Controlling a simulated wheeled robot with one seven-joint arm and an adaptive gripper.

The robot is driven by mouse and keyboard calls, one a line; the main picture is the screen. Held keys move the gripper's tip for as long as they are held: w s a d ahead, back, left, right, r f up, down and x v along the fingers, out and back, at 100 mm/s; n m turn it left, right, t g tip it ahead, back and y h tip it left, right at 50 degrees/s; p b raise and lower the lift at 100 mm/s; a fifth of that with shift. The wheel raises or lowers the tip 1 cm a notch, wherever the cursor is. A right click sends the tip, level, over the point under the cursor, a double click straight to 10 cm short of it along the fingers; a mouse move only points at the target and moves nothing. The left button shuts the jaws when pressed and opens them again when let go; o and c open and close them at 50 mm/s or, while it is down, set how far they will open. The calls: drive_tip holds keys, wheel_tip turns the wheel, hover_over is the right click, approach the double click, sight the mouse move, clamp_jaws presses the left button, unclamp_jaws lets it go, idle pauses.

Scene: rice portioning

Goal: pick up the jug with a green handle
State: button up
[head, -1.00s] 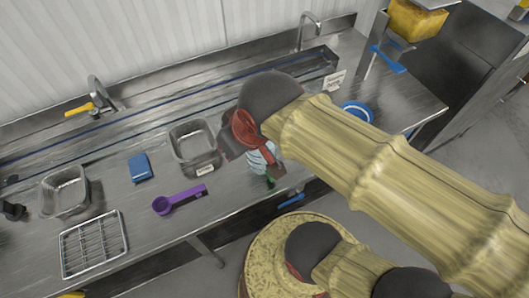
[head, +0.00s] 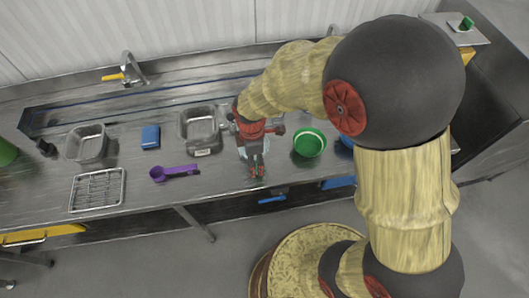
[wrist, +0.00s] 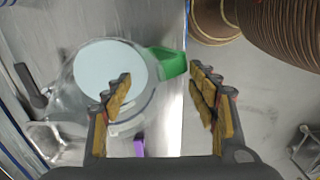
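The jug (wrist: 108,72) is clear, with a pale round area seen from above, in the left half of the wrist view. Its green handle (wrist: 166,64) points right, toward the counter's edge. In the head view the jug is mostly hidden by my arm and gripper. My gripper (wrist: 160,98) is open, with its two fingers spread apart. The handle shows between and beyond the fingertips, and the left finger overlaps the jug's body in the picture. I see no hold on the jug. In the head view my gripper (head: 256,170) hangs over the counter near its front edge.
A green round container (head: 309,142) stands just right of my gripper. To its left are a metal pan (head: 200,127), a purple scoop (head: 172,172), a blue block (head: 150,137), a wire rack (head: 97,190) and another pan (head: 87,143). A tap (head: 130,68) stands behind.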

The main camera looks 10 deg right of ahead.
drive_tip(key=f, duration=0.4)
drive_tip(key=s+f+b, duration=0.1)
drive_tip(key=f, duration=0.2)
drive_tip(key=shift+d, duration=0.15)
drive_tip(key=shift+s+d+f, duration=0.1)
drive_tip(key=shift+s+f, duration=0.15)
drive_tip(key=shift+f, duration=0.1)
drive_tip(key=shift+w+f, duration=0.15)
drive_tip(key=shift+f, duration=0.1)
drive_tip(key=shift+w+f, duration=0.15)
drive_tip(key=shift+w, duration=0.25)
drive_tip(key=o, duration=0.4)
drive_tip(key=shift+s+r, duration=0.1)
drive_tip(key=shift+r, duration=0.2)
drive_tip(key=shift+w, duration=0.2)
drive_tip(key=shift+c, duration=1.1)
drive_tip(key=shift+r, duration=0.1)
drive_tip(key=c, duration=1.4)
